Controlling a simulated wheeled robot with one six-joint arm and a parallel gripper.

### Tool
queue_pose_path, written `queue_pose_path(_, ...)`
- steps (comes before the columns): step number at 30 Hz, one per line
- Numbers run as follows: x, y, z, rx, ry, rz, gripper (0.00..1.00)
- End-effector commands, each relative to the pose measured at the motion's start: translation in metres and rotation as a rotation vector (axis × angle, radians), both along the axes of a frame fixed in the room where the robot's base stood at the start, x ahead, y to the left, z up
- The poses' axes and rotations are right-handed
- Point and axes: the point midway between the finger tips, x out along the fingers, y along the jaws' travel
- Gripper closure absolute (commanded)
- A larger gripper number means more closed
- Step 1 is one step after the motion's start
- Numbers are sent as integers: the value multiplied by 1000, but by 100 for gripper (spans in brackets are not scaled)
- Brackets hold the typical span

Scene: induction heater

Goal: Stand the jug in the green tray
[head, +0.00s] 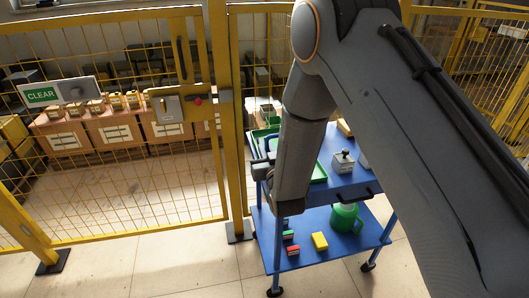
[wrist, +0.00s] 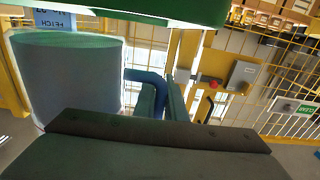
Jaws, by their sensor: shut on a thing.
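The green tray (head: 319,173) lies on the top shelf of the blue cart, largely hidden behind my arm in the head view. A large grey-green cylinder (wrist: 70,85), which looks like the jug, stands close at left in the wrist view. A bent blue tube beside it looks like its handle; the grip itself is hidden. Whether the jug touches the tray cannot be told.
A grey block with a knob (head: 343,162) stands right of the tray on the blue cart (head: 352,186). The lower shelf holds a green handled vessel (head: 345,217), a yellow block (head: 320,241) and small red pieces (head: 291,250). Yellow fencing (head: 236,130) stands close behind and left.

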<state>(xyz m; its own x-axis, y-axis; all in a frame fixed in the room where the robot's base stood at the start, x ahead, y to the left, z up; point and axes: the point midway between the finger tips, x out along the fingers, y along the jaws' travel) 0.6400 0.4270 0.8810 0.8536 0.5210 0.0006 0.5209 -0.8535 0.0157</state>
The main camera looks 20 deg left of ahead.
Motion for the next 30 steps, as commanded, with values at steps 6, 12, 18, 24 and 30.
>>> queue_pose_path(6,0,0,-25,1,-1,0,100)
queue_pose_path(12,0,0,-31,2,-3,0,100)
queue_pose_path(18,0,0,-32,1,-3,0,100)
queue_pose_path(24,0,0,-35,0,0,0,76)
queue_pose_path(30,0,0,-35,0,0,0,71)
